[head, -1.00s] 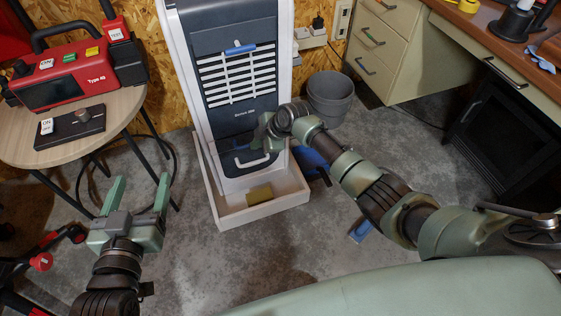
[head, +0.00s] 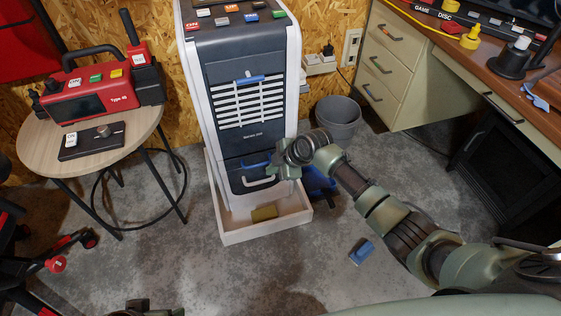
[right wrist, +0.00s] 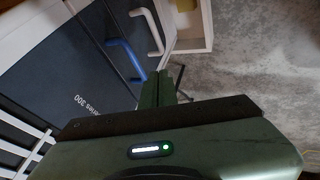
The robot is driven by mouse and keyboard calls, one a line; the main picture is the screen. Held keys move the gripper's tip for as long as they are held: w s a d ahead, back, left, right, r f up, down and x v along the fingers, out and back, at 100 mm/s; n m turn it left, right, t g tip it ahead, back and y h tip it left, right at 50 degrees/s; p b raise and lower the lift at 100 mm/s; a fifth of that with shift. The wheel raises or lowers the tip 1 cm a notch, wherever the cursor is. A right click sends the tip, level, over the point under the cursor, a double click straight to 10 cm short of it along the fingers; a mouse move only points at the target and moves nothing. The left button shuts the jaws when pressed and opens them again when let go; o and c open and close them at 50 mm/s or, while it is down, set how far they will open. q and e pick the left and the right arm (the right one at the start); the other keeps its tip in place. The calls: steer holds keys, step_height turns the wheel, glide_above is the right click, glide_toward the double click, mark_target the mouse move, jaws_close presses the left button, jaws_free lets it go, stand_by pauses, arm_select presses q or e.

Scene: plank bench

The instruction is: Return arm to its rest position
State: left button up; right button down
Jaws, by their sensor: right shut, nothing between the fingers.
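My right arm reaches in from the right. Its gripper (head: 284,171) is beside the lower right front of the tall white and dark machine (head: 242,135). In the right wrist view, its green fingers (right wrist: 159,88) are together and empty, near the machine's blue handle (right wrist: 127,58) and white handle (right wrist: 149,31); contact is not clear. A small part of my left arm's end (head: 147,309) shows at the bottom edge of the head view. Its jaws cannot be made out.
A white tray (head: 232,238) with a yellow-brown block (head: 264,213) surrounds the machine's foot. A round table (head: 37,155) with a red device (head: 90,100) stands left. A grey bin (head: 338,119) and desk (head: 440,53) stand right. A blue item (head: 362,252) lies on the floor.

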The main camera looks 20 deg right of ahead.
arm_select(q)
steer(key=shift+r+p, duration=0.8)
steer(key=shift+r, duration=0.15)
arm_select(e)
steer(key=v, duration=0.5)
